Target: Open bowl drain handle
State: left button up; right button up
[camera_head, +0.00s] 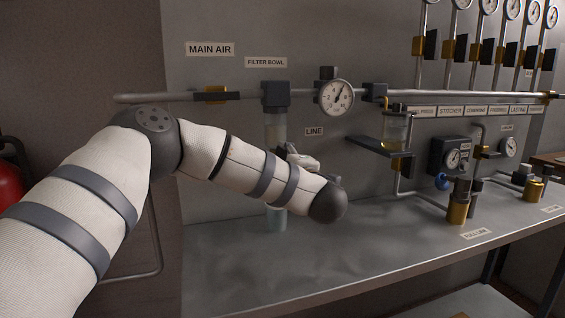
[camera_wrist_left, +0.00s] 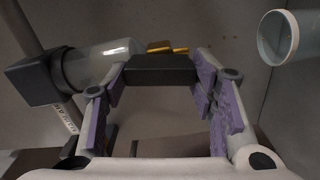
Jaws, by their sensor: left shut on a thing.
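The filter bowl (camera_head: 275,128), a clear cylinder under a dark head, hangs from the main air pipe below the FILTER BOWL label. It also shows in the left wrist view (camera_wrist_left: 103,62), lying sideways in the picture. My left gripper (camera_wrist_left: 160,72) has its purple-padded fingers on either side of a black bar, the drain handle (camera_wrist_left: 158,69), at the bowl's lower end. A small brass part (camera_wrist_left: 166,47) shows just beyond it. In the head view my left arm hides the handle and most of the gripper. My right gripper is not in view.
A clear cup (camera_head: 276,222) stands on the grey bench (camera_head: 380,235) below the bowl; its open mouth shows in the left wrist view (camera_wrist_left: 276,37). A pressure gauge (camera_head: 337,97) sits right of the bowl. More gauges, valves and brass fittings fill the right. The bench front is clear.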

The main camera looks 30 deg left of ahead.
pick_arm(q)
jog(key=shift+n, duration=1.1)
jog(key=o, duration=1.1)
jog(key=shift+o, duration=0.2)
jog(key=v, duration=1.2)
